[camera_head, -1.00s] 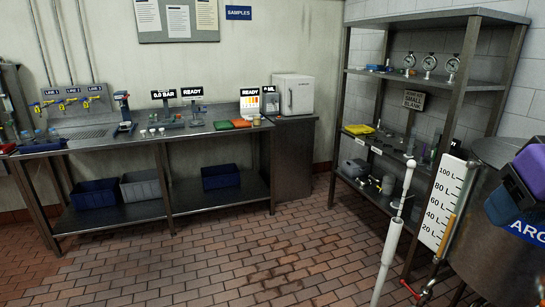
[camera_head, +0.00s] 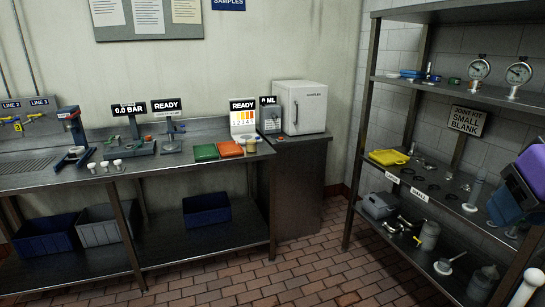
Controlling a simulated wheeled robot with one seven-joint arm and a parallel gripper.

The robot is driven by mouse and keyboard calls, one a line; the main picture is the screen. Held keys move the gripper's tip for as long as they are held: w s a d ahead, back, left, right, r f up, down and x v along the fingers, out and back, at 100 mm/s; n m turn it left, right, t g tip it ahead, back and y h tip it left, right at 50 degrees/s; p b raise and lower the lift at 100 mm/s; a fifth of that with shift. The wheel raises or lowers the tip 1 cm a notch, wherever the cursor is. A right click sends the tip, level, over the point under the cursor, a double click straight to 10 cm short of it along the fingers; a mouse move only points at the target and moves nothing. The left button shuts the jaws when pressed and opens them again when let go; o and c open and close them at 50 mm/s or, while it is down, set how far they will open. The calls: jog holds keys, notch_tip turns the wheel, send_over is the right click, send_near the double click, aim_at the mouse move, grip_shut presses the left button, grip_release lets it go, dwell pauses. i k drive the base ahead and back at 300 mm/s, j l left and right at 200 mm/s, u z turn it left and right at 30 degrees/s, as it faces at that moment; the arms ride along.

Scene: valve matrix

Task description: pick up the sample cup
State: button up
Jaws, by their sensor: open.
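Several small white-topped cups stand in a row near the front of the steel bench, left of centre; one sample cup (camera_head: 105,166) is in the middle of them. A small yellowish cup (camera_head: 251,146) stands apart, in front of the colour chart at the right end of the bench. I cannot tell which cup is the one meant. A purple and dark part at the right edge seems to be my own arm, far from the cups. My gripper's fingers cannot be made out.
A white box (camera_head: 301,107) stands on the cabinet at right. The shelf rack (camera_head: 362,130) stands further right. The tiled floor before the bench is clear.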

aim_at(251, 141)
jog(key=i, duration=0.9)
jog(key=i+u, duration=0.1)
jog(key=i, duration=0.75)
jog(key=i+l, duration=0.15)
jog(key=i, duration=0.75)
jog(key=i+l+u, duration=0.1)
jog(key=i, duration=0.8)
jog(key=i+u, duration=0.2)
jog(key=u, duration=0.35)
